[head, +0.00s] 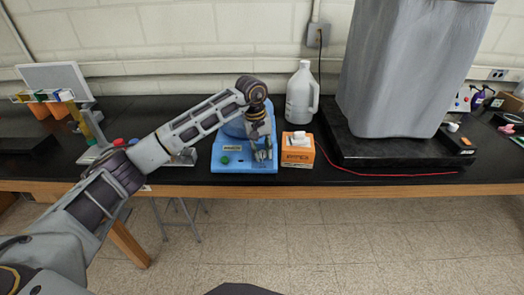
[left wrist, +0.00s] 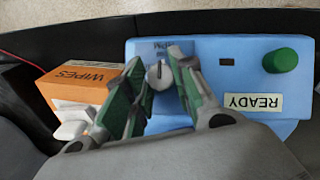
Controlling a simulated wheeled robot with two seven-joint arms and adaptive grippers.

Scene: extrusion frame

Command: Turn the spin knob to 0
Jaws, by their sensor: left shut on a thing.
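The spin knob (left wrist: 158,76) is a small round grey knob with a dark pointer line, on the blue device's front panel. In the left wrist view it sits between the tips of my left gripper (left wrist: 160,68), whose green-padded fingers close on its sides. The blue device (head: 228,164) stands on the bench, with a green knob (left wrist: 280,60) and a READY label (left wrist: 253,103). In the head view my left gripper (head: 262,154) covers the spin knob. My right gripper is not in view.
An orange WIPES box (head: 297,153) stands just right of the device. A white jug (head: 300,95) is behind it. A large grey covered object (head: 405,70) stands on a black base to the right. A red cable (head: 400,174) lies along the bench front.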

